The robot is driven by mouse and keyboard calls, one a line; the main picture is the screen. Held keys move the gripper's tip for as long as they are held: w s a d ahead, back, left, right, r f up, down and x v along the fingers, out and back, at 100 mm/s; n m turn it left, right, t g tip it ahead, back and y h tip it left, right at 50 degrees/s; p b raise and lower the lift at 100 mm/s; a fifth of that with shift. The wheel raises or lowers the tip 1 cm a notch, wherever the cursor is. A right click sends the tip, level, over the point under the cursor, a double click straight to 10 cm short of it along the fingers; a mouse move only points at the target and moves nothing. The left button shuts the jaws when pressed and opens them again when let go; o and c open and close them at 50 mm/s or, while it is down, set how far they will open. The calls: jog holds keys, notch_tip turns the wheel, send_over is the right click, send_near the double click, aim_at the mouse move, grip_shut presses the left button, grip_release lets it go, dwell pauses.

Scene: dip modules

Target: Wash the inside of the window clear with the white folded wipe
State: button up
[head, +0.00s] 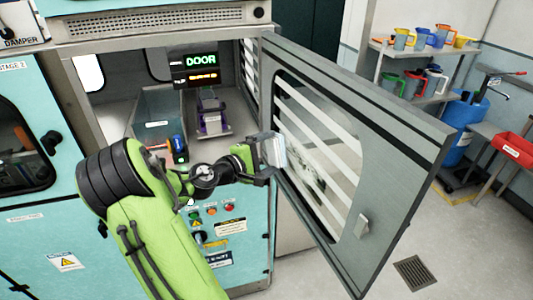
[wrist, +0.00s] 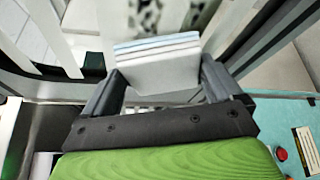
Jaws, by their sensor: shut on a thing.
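The window (head: 320,150) is set in the open grey door (head: 395,165), which is swung out to the right. White stripes show through its glass, with a hazy, speckled dark smudge low on the pane. The smudge also shows at the top of the wrist view. My gripper (head: 266,156) is shut on the white folded wipe (head: 274,151) near the window's left edge on the inner side. In the wrist view the wipe (wrist: 158,62) sits between both fingers, with a pale blue layer along its top. I cannot tell whether it touches the glass.
The open chamber behind my arm holds a grey bin (head: 160,115), a purple device (head: 212,115) and a lit DOOR display (head: 200,61). A door latch (head: 362,226) sticks out at the lower right. Shelves with jugs (head: 420,65), a blue drum (head: 462,125) and a red tray (head: 514,149) stand right.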

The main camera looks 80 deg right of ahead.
jog(key=shift+s+d, duration=0.3)
jog(key=shift+s, duration=0.15)
